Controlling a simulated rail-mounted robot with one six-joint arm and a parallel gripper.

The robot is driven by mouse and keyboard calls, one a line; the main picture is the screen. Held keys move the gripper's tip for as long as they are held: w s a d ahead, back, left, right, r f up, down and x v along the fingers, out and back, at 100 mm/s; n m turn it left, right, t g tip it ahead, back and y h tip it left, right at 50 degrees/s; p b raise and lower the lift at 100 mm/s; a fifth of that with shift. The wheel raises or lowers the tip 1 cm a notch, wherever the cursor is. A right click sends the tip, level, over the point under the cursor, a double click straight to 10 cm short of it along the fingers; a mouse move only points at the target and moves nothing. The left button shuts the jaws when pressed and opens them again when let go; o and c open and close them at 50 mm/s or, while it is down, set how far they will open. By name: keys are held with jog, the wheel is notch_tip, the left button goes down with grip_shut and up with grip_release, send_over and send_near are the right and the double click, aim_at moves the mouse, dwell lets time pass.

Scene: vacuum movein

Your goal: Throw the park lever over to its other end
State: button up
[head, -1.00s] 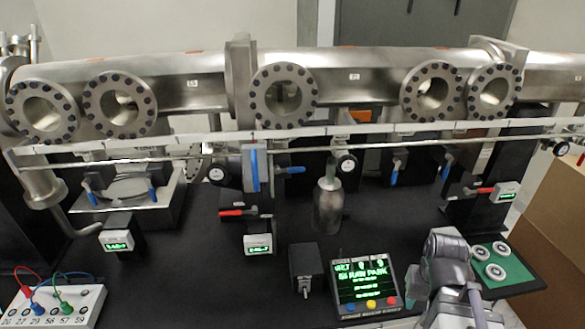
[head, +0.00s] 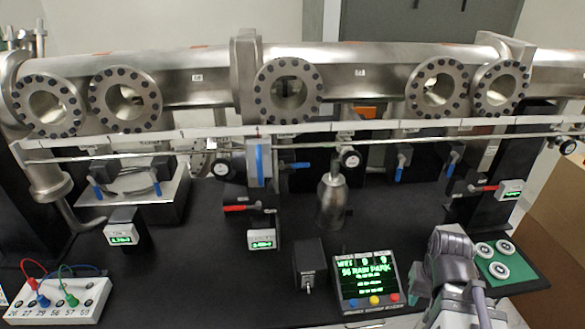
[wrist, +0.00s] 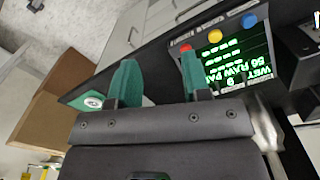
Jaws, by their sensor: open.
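No lever in view carries a label that I can read as park. A black box (head: 309,258) with a small metal toggle lever (head: 308,286) on its front stands left of the screen unit (head: 366,279) in the head view; I cannot tell if this is the park lever. The screen shows green text including the word PARK. My gripper (wrist: 158,76) is open and empty in the wrist view, its two green fingers apart near the screen unit (wrist: 228,62), which appears upside down. In the head view my arm is at the lower right and hides the fingertips.
Red-handled levers (head: 236,208) and blue-handled valves (head: 403,168) sit below the long steel pipe (head: 375,75). A metal bottle (head: 331,200) stands mid-bench. A green mat with round discs (head: 495,259) is right of my arm. A socket block with cables (head: 60,298) is at left.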

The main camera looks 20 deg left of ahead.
jog(key=shift+a+r, duration=0.2)
jog(key=shift+a, duration=0.1)
jog(key=m+t+y+p, duration=0.5)
jog(key=m+t+y, duration=0.5)
jog(key=t+y, duration=0.1)
send_near(302, 166)
jog(key=b+x, duration=0.2)
jog(key=x, duration=0.7)
jog(key=shift+w+a+f, duration=0.2)
jog(key=shift+w+a, duration=0.05)
jog(key=shift+w, duration=0.05)
jog(key=shift+c, duration=0.4)
